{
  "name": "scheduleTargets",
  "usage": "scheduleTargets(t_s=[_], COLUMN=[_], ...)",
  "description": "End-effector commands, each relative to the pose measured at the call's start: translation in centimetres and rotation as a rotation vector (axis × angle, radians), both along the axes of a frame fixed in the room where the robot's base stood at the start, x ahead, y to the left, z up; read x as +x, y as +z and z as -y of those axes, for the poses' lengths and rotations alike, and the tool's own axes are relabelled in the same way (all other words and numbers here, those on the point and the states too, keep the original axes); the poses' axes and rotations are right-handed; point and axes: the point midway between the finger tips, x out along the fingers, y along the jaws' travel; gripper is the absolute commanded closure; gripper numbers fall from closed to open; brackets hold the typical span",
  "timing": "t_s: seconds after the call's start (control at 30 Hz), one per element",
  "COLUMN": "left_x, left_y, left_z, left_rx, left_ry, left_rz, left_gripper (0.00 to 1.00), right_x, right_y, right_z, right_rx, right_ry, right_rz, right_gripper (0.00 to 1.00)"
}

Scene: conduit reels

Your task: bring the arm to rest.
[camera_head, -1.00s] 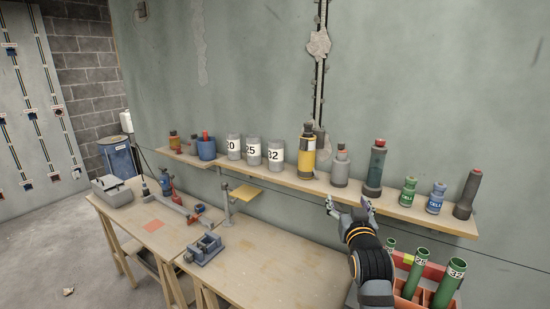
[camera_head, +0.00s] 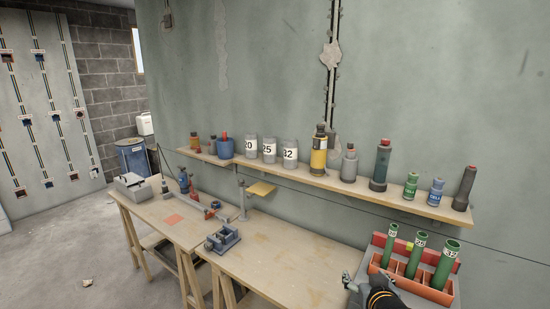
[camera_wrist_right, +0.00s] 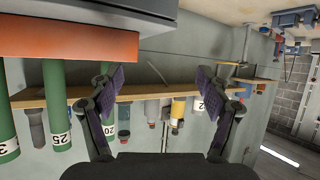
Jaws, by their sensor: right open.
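My right gripper (camera_head: 352,284) shows at the bottom of the head view, just left of the front of the orange rack, with my black wrist cut off by the lower edge. In the right wrist view its two dark fingers (camera_wrist_right: 168,105) stand wide apart with nothing between them. That view looks upside down, with the shelf and its bottles beyond the fingers. My left gripper is in neither view.
The orange rack (camera_head: 438,294) with green tubes (camera_head: 416,255) is close to my right gripper. A wooden shelf (camera_head: 330,185) with bottles and numbered jars runs along the wall. The workbench (camera_head: 270,268) has a bare stretch left of the gripper.

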Motion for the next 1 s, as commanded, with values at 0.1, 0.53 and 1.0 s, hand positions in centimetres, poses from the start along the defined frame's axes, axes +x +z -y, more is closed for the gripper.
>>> scheduleTargets(t_s=[0.1,0.53,1.0], left_x=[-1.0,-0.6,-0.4], left_y=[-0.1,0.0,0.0], left_z=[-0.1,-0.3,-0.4], left_rx=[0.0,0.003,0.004], left_ry=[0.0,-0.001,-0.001], left_rz=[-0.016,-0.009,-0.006], left_gripper=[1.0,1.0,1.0], right_x=[-4.5,-21.4,-23.9], right_y=[-4.7,-14.2,-28.7], right_z=[0.4,0.7,2.0], right_rx=[-0.007,-0.028,-0.021], right_ry=[0.011,0.07,0.071], right_rz=[-0.165,-0.693,-0.858], right_gripper=[0.23,0.23,0.23])
